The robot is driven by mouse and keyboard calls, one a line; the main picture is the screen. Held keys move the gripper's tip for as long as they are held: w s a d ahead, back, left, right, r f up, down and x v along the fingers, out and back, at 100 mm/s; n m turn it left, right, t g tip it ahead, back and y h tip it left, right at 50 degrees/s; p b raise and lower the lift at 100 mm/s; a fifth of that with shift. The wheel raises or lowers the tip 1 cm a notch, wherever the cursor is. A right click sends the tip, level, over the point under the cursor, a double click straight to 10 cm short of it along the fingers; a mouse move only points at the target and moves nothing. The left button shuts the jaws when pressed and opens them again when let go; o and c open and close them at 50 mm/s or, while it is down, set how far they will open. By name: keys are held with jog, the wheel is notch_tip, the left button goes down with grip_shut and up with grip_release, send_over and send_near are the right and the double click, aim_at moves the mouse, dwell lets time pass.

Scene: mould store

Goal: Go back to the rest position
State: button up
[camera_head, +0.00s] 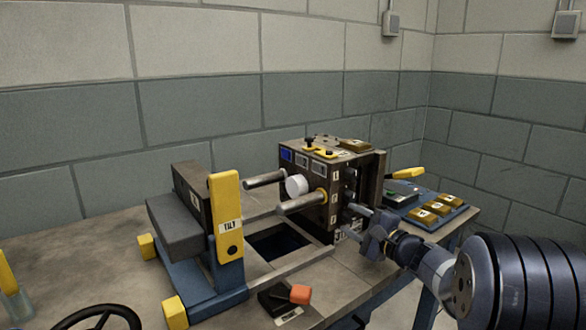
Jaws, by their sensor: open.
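My arm comes in from the lower right. My gripper (354,219) is at the right side of a dark block-shaped mould half (317,208) on the workbench. Its fingers point left towards the block's side face. They look apart, with nothing visible between them. Whether a fingertip touches the block cannot be told. Two metal guide pins (303,203) and a white round piece (297,185) stick out of the block's left face.
A second dark block (181,218) sits left on a blue stand with a yellow upright (226,215). Between the blocks is a dark opening (279,244).

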jog(key=n, duration=0.8)
jog(key=shift+n, duration=0.3)
jog(key=shift+s+d, duration=0.1)
jog(key=shift+v, duration=0.85)
jog(key=shift+s, duration=0.1)
